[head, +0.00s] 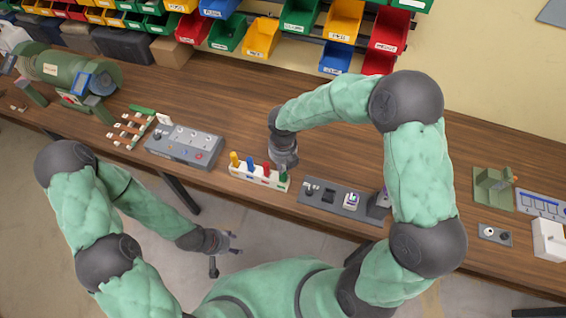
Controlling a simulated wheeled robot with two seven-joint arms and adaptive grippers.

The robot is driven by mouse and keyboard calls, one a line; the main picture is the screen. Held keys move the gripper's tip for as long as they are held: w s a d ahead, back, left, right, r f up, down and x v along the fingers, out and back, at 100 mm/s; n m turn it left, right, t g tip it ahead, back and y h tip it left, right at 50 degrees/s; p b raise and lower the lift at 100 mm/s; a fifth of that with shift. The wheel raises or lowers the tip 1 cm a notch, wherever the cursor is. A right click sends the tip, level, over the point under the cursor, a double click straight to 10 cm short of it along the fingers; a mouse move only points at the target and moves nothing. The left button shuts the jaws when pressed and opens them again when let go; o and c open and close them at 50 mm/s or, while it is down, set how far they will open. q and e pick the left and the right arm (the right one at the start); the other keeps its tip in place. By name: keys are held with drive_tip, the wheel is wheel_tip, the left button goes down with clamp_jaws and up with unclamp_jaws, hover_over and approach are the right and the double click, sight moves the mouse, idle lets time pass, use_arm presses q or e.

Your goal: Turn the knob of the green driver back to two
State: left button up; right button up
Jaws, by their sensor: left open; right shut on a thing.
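A white rack (259,180) stands near the front edge of the bench and holds upright drivers: yellow (235,159), blue (249,167), red (266,171) and green. The green driver (283,176) is at the right end of the rack. My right gripper (285,166) comes down from above and is shut on the green driver's upper end. The gripper hides the knob, and its setting is too small to read. My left gripper (233,245) is open and empty, low in front of the bench, away from the rack.
A grey panel with knobs (184,146) is left of the rack. A dark socket panel (330,198) is close on its right. Coloured bins (262,38) hang along the wall behind. The wooden bench (215,95) is clear behind the rack.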

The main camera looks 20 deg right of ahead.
drive_tip(key=n+p, duration=0.3)
drive_tip(key=shift+r, duration=0.2)
drive_tip(key=shift+f+n+p, duration=0.15)
drive_tip(key=shift+n+p, duration=0.65)
drive_tip(key=shift+p, duration=0.2)
drive_tip(key=o, duration=1.4)
drive_tip(key=shift+f, duration=0.1)
